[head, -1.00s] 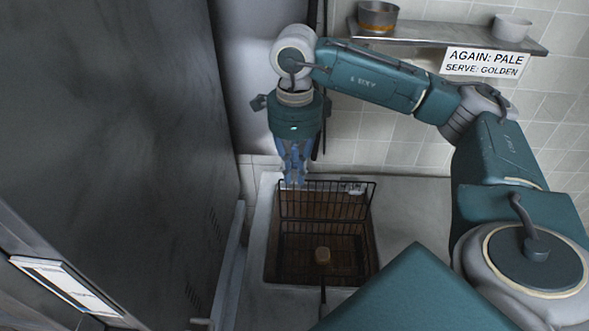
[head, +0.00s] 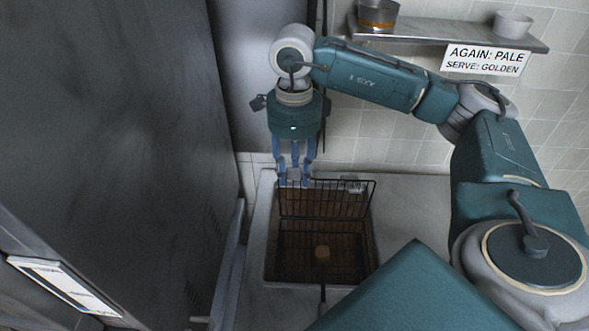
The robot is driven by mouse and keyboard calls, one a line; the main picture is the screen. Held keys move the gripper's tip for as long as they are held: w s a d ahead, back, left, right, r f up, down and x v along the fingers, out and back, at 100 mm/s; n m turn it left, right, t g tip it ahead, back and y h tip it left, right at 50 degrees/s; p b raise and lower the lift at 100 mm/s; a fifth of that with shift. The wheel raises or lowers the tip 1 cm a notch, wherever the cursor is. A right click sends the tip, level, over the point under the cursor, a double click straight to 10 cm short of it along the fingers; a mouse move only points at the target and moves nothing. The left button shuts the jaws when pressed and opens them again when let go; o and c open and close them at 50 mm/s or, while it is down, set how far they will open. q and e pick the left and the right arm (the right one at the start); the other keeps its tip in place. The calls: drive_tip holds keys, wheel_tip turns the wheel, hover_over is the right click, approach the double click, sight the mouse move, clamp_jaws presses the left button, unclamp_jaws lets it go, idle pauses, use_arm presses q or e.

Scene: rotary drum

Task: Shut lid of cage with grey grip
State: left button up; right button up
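The wire cage (head: 322,268) sits sunk in a well in the pale counter. Its dark mesh lid (head: 335,202) stands raised at the back edge. My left gripper is out of view.
A large dark metal cabinet (head: 110,120) fills the left side. A shelf (head: 450,36) with a metal pot (head: 377,16) and a white bowl (head: 514,24) hangs on the tiled wall, above a sign (head: 485,60). Counter right of the well (head: 415,210) is bare.

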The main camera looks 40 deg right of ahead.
wheel_tip(320, 180, up, 10)
drive_tip(key=shift+w+f, duration=0.15)
drive_tip(key=shift+r, duration=1.15)
drive_tip(key=shift+c, duration=0.5)
